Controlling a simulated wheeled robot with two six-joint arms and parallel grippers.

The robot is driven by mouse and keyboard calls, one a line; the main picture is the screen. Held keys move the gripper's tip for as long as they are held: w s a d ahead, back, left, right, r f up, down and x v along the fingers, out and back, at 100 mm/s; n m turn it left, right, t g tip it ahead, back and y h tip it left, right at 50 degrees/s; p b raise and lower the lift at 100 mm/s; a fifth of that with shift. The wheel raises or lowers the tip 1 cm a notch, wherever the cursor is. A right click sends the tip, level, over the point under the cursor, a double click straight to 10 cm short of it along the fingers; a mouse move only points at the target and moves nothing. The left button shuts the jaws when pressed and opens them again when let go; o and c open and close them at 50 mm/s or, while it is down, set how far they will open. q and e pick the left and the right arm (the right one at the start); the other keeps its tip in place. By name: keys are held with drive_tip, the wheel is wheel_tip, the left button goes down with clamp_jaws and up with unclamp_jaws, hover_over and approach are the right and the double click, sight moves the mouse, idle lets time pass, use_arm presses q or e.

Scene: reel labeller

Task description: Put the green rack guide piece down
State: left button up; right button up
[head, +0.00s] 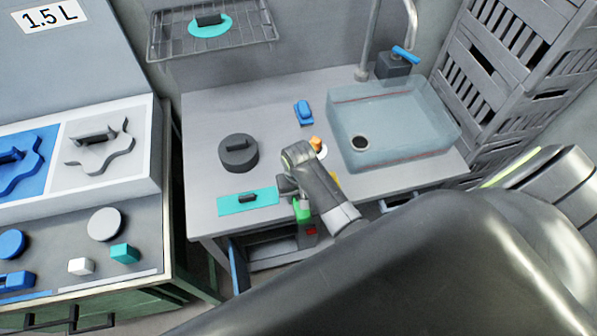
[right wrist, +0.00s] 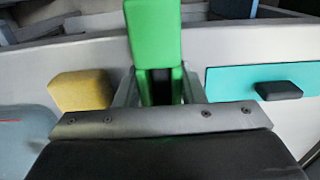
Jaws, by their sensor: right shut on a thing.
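The green rack guide piece (head: 301,210) is held in my right gripper (head: 296,194), at the front edge of the grey table. In the right wrist view the piece (right wrist: 154,38) stands up between the two fingers of the right gripper (right wrist: 161,88), which are shut on it. My right arm covers part of the piece in the head view, and I cannot tell whether it touches the table. My left gripper is not in view.
On the table (head: 282,100) are a turquoise plate with a dark handle (head: 232,203), a dark round weight (head: 238,155), a blue piece (head: 303,112), an orange piece (head: 317,144) and a clear basin (head: 400,125). A yellow block (right wrist: 80,90) shows beside the gripper. Crates (head: 500,70) stand right.

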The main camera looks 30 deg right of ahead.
drive_tip(key=shift+f, duration=0.15)
drive_tip(key=o, duration=0.9)
drive_tip(key=shift+o, duration=1.1)
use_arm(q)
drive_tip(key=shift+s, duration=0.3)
use_arm(e)
drive_tip(key=shift+r, duration=0.2)
